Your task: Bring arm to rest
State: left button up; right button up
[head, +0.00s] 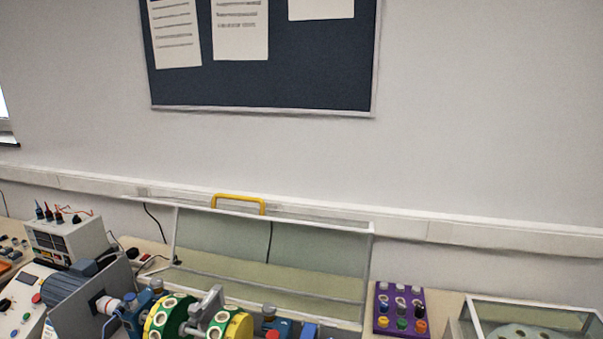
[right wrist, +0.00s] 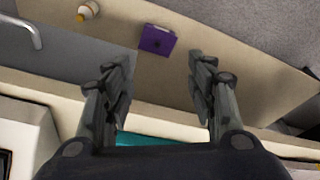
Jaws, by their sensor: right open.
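My right gripper (right wrist: 160,75) shows in the right wrist view. Its two dark fingers are wide apart, with nothing held between them. Beyond the fingertips is a tan bench surface (right wrist: 215,65) with a small purple object (right wrist: 157,40) on it, seen between and past the fingers. Neither of my grippers shows in the head view, and my left gripper is in no view.
The head view shows a bench with a machine with green-and-yellow discs (head: 168,318), a clear guard with a yellow handle (head: 238,199), a purple rack of coloured parts (head: 402,309) and a clear-topped case (head: 530,318). A white-capped bottle (right wrist: 88,10) shows in the wrist view.

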jog(key=s+f+g+b, duration=0.1)
jog(key=s+f+b, duration=0.15)
jog(key=f, duration=0.95)
jog(key=s+f+b, duration=0.1)
jog(key=s+f, duration=0.3)
jog(key=f, duration=0.8)
jog(key=s+d+f+g+b, duration=0.1)
jog(key=s+d+f+b, duration=0.2)
jog(key=s+f, duration=0.9)
jog(key=shift+s+d+f, duration=0.15)
jog(key=shift+s+f, duration=0.15)
jog(key=shift+s, duration=0.5)
